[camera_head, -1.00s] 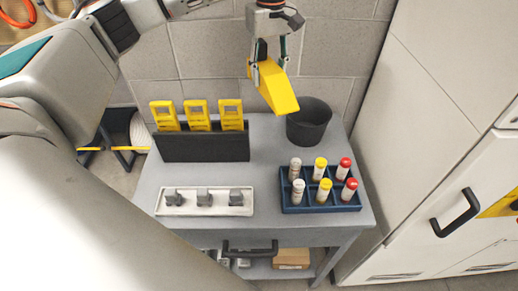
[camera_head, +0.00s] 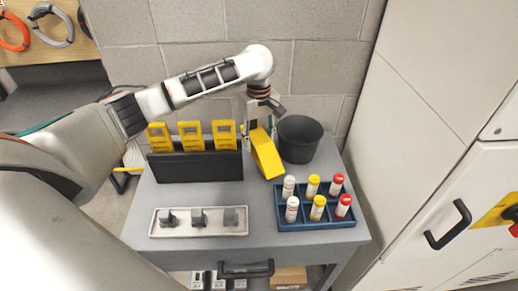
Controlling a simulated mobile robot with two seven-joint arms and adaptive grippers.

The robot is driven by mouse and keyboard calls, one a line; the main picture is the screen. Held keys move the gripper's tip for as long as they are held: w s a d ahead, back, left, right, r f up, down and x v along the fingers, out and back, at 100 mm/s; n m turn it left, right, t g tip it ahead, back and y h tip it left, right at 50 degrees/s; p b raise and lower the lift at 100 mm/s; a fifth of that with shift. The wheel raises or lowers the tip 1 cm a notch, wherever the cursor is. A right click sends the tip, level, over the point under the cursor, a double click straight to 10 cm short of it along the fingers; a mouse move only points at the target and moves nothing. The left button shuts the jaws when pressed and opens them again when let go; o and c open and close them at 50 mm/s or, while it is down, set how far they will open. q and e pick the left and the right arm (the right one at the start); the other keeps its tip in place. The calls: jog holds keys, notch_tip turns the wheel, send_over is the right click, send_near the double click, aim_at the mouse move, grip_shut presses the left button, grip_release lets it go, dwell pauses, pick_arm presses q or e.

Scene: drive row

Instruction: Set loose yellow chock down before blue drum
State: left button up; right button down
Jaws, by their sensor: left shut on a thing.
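The yellow chock (camera_head: 266,156), a wedge-shaped block, is in my left gripper (camera_head: 259,127), whose jaws are shut on its upper end. The chock hangs tilted over the grey table (camera_head: 258,205), between the black holder and the dark bucket. Its lower end is close to the tabletop, and I cannot tell whether it touches. No blue drum is in view. My right gripper is not in view.
A dark bucket (camera_head: 299,138) stands right of the chock. A black holder (camera_head: 197,167) with yellow devices is left. In front are a blue vial rack (camera_head: 318,224) and a white tray (camera_head: 198,230) of grey blocks. A white cabinet (camera_head: 436,120) stands right.

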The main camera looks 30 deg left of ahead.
aim_at(259, 149)
pick_arm(q)
jog(key=shift+f, duration=1.9)
jog(key=shift+f, duration=0.1)
jog(key=o, duration=1.2)
